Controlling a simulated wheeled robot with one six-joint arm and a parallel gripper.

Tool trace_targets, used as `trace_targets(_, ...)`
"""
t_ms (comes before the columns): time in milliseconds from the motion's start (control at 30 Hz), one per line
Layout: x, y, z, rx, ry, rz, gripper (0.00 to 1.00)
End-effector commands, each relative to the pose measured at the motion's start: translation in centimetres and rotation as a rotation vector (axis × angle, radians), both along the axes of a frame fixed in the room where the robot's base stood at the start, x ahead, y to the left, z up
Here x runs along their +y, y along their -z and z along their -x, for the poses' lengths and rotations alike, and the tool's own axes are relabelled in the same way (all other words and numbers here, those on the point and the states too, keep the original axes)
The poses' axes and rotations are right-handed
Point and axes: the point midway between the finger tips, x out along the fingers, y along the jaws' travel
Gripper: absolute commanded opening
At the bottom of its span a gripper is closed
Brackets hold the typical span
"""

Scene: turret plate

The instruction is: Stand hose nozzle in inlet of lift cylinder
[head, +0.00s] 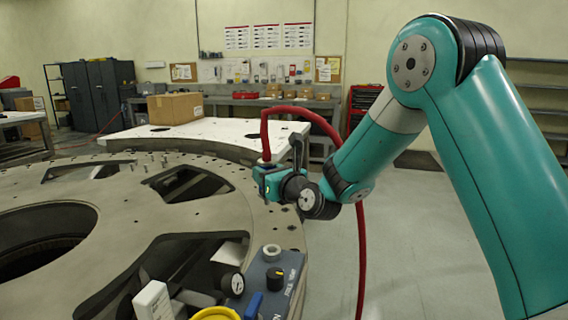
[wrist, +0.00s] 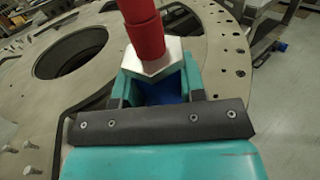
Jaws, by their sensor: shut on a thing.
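A red hose (head: 318,116) arches up and ends in a hose nozzle with a pale metal hex nut, large in the wrist view (wrist: 155,62). My gripper (head: 267,180) is shut on the nozzle, its teal jaws on both sides of the nut. The hose rises upright from the jaws above the near-right rim of the turret plate. Something blue (wrist: 165,97) shows in the gap just below the nut. I cannot tell whether it is the lift cylinder. The inlet and the nozzle's lower tip are hidden by the nut and jaws.
The big grey turret plate (head: 110,205) has wide cut-outs and rim holes. A blue-grey control box (head: 283,275) with gauge and knobs stands at the near edge. A white table (head: 205,135) bears a cardboard box (head: 175,108).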

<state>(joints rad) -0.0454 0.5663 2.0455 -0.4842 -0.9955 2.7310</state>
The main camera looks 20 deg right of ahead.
Motion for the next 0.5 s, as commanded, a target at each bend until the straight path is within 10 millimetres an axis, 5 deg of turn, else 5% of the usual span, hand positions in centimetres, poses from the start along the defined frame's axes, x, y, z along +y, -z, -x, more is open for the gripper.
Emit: trace_targets(500,-0.7,2.7,0.8,0.003,0.077,0.004,0.06)
